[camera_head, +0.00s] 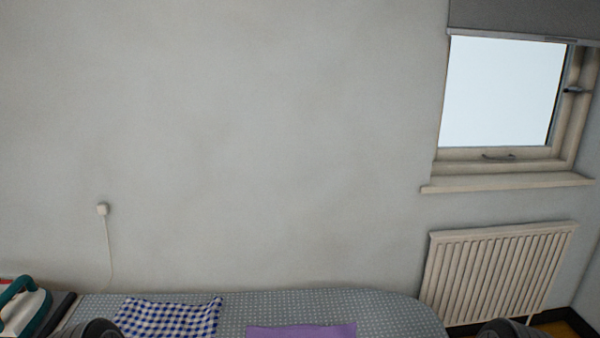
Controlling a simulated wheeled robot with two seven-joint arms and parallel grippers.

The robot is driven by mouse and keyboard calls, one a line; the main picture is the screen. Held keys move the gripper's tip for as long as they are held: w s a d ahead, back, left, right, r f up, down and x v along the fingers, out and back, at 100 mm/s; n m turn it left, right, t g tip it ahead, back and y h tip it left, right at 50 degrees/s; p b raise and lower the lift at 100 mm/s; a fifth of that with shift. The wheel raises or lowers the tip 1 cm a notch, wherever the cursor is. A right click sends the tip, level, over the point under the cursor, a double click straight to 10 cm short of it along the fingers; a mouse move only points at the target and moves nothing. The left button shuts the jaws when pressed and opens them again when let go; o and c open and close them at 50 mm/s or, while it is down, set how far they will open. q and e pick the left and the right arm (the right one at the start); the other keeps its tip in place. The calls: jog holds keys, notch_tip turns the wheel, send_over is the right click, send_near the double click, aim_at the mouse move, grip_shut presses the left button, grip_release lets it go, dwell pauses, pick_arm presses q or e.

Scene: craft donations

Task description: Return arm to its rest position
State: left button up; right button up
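Neither gripper is in view. Dark rounded parts, which look like my two arms, show at the bottom edge, one at the left and one at the right. An ironing board (385,308) with a grey dotted cover runs along the bottom of the view. A blue and white checked cloth (170,318) lies flat on its left part. A purple cloth (302,331) lies near its middle, cut off by the bottom edge. An iron (22,306), white and teal, stands at the far left end, partly cut off by the frame.
A pale wall (250,140) fills the background. A white socket plug (102,210) with a hanging cord is on the wall at left. A white radiator (497,272) stands at right under a window (503,92) with a sill. The board's right part is bare.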

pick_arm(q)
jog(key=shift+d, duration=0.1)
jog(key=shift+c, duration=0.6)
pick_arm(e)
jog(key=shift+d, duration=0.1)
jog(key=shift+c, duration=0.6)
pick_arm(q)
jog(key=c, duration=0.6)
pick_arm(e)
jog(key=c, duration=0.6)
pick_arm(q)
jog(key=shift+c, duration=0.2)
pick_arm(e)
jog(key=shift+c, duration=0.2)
